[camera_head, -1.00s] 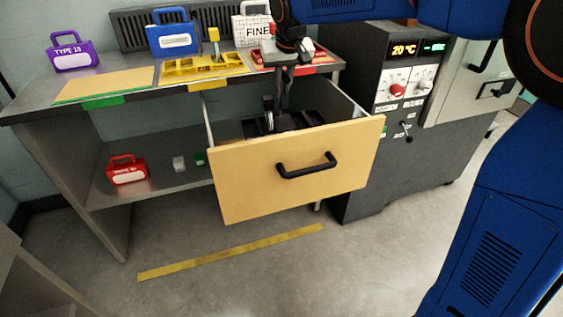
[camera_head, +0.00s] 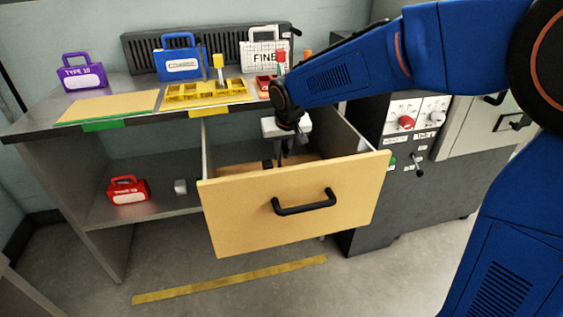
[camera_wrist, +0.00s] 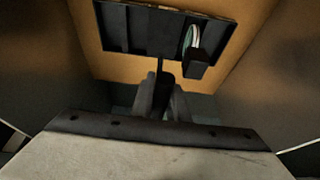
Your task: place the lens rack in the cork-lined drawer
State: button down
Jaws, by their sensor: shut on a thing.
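The cork-lined drawer (camera_head: 290,205) is pulled open, with a pale wood front and a black handle. Its tan cork floor (camera_head: 235,171) shows inside and also in the wrist view (camera_wrist: 115,72). My gripper (camera_head: 284,153) reaches down into the drawer and is shut on the lens rack's upright black stem. The black lens rack (camera_wrist: 128,30) has several slots and a pale-rimmed round lens (camera_wrist: 193,38). It is inside the drawer walls, over the cork. I cannot tell whether it touches the floor. In the head view the drawer front and my gripper mostly hide it.
The bench above holds a purple case (camera_head: 80,73), a blue case (camera_head: 180,58), a white case (camera_head: 265,48) and a yellow tray (camera_head: 205,91). A red case (camera_head: 127,190) sits on the lower shelf. A grey cabinet (camera_head: 415,185) stands close right of the drawer.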

aim_at(285, 144)
jog(key=shift+f, duration=1.7)
jog(key=c, duration=1.7)
grip_release()
jog(key=shift+c, duration=0.2)
jog(key=v, duration=1.2)
